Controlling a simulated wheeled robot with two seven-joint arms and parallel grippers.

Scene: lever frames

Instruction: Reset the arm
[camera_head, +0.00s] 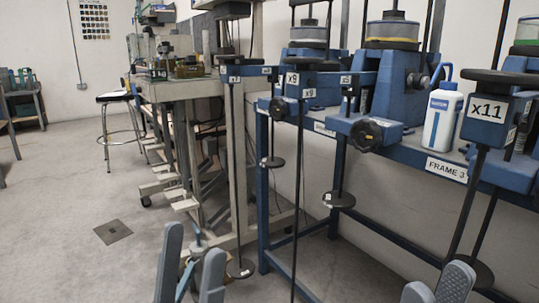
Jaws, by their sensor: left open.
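The lever frames stand on a blue bench (263,200) along the right wall. The bench carries a "FRAME 3" label (446,169). Blue lever ends marked x9 (293,78) and x11 (488,109) stick out over its front edge, with dark rods hanging down. Round dark weight plates (338,200) sit low on some rods. My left gripper (192,270) is at the bottom centre-left, its two grey fingers apart with nothing seen between them. My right gripper (436,292) is at the bottom right, only its fingertips showing; its opening is unclear. Both appear clear of the levers.
A white bottle with a blue cap (441,120) stands on the bench. A black knob (366,135) juts out in front. A beige bench (180,90) and a stool (117,98) stand behind. Grey floor (70,200) on the left is free, with a dark floor plate (113,231).

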